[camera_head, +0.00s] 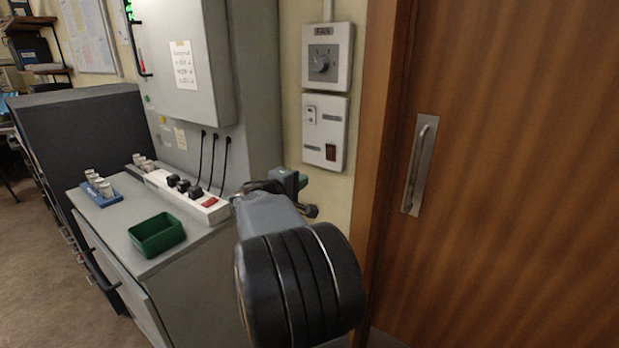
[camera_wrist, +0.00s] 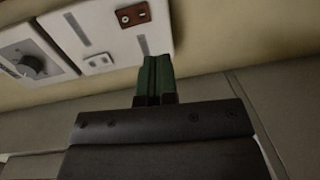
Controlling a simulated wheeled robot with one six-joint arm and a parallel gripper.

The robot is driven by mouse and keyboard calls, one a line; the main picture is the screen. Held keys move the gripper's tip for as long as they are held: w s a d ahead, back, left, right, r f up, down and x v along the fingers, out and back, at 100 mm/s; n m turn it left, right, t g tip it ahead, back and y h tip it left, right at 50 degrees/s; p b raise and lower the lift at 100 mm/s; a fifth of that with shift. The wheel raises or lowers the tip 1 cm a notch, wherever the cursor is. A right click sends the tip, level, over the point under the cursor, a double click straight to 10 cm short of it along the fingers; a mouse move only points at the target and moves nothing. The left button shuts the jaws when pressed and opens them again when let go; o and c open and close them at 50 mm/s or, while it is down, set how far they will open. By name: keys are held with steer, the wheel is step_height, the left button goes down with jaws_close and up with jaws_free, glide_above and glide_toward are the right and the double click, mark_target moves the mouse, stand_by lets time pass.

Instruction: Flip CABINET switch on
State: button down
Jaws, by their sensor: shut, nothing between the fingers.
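A white switch panel (camera_head: 325,133) is on the wall below the fan control. It carries a small white switch (camera_head: 311,114) at its upper left and a brown switch plate (camera_head: 331,153) at its lower right. In the wrist view the white switch (camera_wrist: 99,61) and the brown plate (camera_wrist: 132,15) show turned sideways. The labels beside them are too small to read, so I cannot tell which is CABINET or how either is set. My gripper (camera_wrist: 152,66) is shut and empty, its green fingertips overlapping the panel's edge in the wrist view. In the head view it (camera_head: 296,180) is below and left of the panel.
A fan control (camera_head: 322,62) with a round knob is above the panel. A wooden door (camera_head: 510,150) with a metal handle (camera_head: 420,165) stands right. A grey cabinet (camera_head: 190,60) is left. Below it, a counter holds a power strip (camera_head: 165,182) with plugs and a green tray (camera_head: 157,235).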

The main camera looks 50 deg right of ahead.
steer(key=shift+a+f, duration=0.1)
steer(key=shift+a, duration=0.65)
steer(key=s+a+f+m+y+p, duration=0.1)
steer(key=s+a+f+y+p, duration=0.25)
steer(key=a+f+y, duration=0.7)
steer(key=s+a+r+t+y+p, duration=0.1)
steer(key=a+y+p, duration=0.1)
steer(key=a, duration=0.6)
steer(key=s+a+r+t+y+p, duration=0.1)
steer(key=a+r+y, duration=0.1)
steer(key=a, duration=0.7)
steer(key=s+a+r+n+t+y+p, duration=0.1)
steer(key=a+y+p, duration=0.1)
steer(key=a, duration=0.6)
steer(key=shift+s+a+r+y+p, duration=0.15)
steer(key=shift+a+r+y+p, duration=0.05)
steer(key=shift+y+p, duration=0.15)
